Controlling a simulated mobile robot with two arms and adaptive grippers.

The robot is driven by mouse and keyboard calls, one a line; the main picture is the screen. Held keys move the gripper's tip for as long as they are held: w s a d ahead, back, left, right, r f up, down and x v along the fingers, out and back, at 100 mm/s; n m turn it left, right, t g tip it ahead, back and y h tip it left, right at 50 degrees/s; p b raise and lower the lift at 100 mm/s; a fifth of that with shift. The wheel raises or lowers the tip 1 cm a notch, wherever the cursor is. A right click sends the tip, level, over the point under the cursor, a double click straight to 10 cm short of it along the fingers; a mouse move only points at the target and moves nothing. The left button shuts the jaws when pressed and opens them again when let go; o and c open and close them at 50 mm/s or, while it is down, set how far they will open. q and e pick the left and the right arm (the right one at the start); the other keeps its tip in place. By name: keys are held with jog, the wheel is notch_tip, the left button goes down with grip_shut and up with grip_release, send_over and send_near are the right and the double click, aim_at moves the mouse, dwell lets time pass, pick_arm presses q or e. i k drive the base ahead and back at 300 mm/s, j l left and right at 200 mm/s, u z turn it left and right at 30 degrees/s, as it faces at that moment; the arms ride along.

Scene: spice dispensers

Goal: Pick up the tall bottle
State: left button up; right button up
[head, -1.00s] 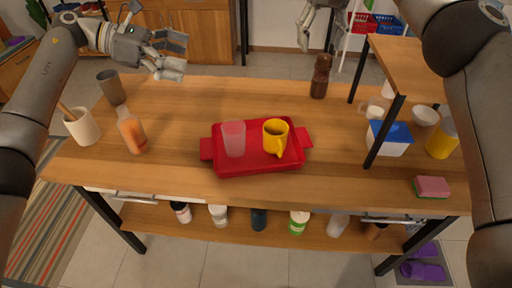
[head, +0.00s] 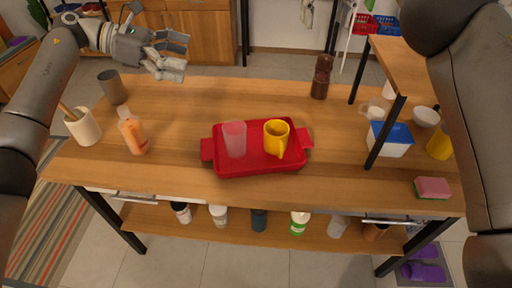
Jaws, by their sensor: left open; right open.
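A tall dark brown bottle-like dispenser (head: 321,78) stands upright at the back of the wooden table, right of the middle. A clear bottle with orange contents (head: 133,133) stands at the left. I cannot tell for sure which one the task means. My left gripper (head: 180,56) is open and empty above the table's back left edge, apart from both.
A red tray (head: 207,150) with a clear cup (head: 234,139) and yellow mug (head: 276,138) is central. A utensil crock (head: 84,128) and grey cup (head: 112,87) stand left. A shelf (head: 400,60), blue-lidded container (head: 390,139) and sponge (head: 432,187) are right. Several bottles stand below.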

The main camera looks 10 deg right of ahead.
aim_at(130, 126)
jog(key=k, duration=1)
